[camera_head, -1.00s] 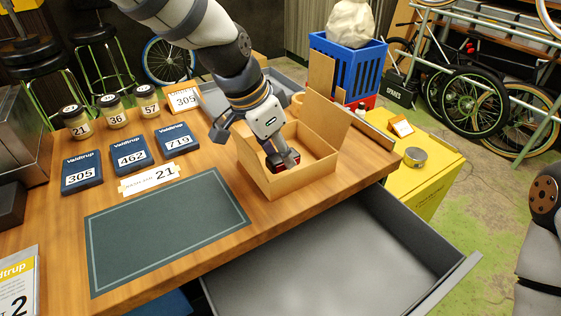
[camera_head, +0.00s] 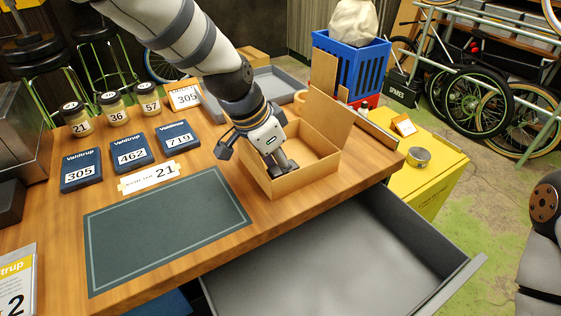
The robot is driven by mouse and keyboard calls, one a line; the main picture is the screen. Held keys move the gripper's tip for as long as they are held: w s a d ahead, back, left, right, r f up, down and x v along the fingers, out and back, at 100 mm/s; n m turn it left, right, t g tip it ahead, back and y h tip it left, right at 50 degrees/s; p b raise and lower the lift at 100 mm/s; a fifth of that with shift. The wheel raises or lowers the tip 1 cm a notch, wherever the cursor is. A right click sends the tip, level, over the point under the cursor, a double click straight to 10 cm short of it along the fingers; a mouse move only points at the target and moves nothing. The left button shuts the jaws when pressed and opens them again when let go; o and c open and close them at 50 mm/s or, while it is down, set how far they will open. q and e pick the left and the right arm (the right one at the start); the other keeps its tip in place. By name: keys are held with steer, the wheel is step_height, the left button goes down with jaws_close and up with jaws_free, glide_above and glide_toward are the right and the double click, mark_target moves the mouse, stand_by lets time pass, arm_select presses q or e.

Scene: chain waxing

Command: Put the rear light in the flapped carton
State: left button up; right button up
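The flapped carton (camera_head: 310,179) stands open on the workbench with its flaps raised at the back. My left gripper (camera_head: 284,170) reaches down into it from the upper left, with its fingertips inside below the rim. The rear light does not show now; the carton's front wall and the gripper hide the carton's floor. I cannot tell whether the fingers are shut on the light or apart. My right arm shows only in part at the right edge, and its gripper is out of view.
A dark mat (camera_head: 165,232) lies in front, with blue numbered boxes (camera_head: 131,153) and small jars (camera_head: 113,108) behind it. An open grey drawer (camera_head: 350,262) juts out below the bench. A grey tray (camera_head: 270,87) and a blue crate (camera_head: 366,70) stand behind the carton.

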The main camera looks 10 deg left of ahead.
arm_select(q)
steer(key=shift+r, duration=0.1)
steer(key=p+v, duration=0.1)
steer(key=v, duration=1.1)
steer(key=shift+p, duration=0.3)
arm_select(e)
steer(key=shift+w+r+t, duration=0.5)
steer(key=shift+w+r, duration=0.6)
steer(key=shift+w, duration=0.05)
arm_select(q)
steer(key=shift+r, duration=0.1)
